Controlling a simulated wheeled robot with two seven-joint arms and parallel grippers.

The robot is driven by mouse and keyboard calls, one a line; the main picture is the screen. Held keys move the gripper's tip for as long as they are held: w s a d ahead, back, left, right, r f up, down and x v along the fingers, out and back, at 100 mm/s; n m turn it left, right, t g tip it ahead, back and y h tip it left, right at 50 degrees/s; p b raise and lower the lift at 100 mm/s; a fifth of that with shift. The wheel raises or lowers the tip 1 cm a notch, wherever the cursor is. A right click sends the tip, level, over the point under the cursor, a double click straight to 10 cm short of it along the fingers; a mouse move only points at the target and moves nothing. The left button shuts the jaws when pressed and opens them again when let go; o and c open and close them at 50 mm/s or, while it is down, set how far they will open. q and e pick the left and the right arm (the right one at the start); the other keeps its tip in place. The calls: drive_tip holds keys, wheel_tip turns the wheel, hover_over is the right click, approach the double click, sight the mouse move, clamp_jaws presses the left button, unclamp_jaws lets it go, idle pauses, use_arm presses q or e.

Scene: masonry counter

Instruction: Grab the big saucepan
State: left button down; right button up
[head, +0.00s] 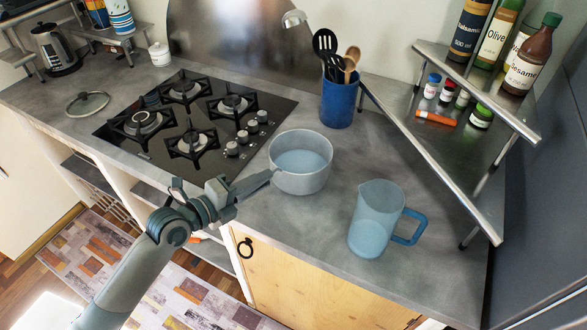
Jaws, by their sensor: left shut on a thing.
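The big saucepan (301,162) is a grey, round pot to the right of the stove, upright, with a pale blue-grey inside. Its handle (257,181) points left and toward the counter's front edge. My left gripper (232,192) is shut on the end of the handle, and its fingers hide that part. The pan appears to rest on the counter; I cannot tell whether there is a small gap under it. My right gripper is not in view.
A gas stove (190,125) lies left of the pan. A blue jug (376,218) stands close on its right, and a blue utensil pot (339,101) behind it. A metal shelf (440,150) with bottles fills the right. A glass lid (87,103) lies far left.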

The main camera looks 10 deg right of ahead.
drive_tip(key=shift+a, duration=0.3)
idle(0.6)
use_arm(q)
drive_tip(key=shift+r, duration=0.1)
idle(0.3)
drive_tip(key=shift+r, duration=0.2)
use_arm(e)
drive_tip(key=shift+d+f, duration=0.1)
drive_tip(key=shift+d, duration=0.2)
use_arm(q)
drive_tip(key=shift+r, duration=0.1)
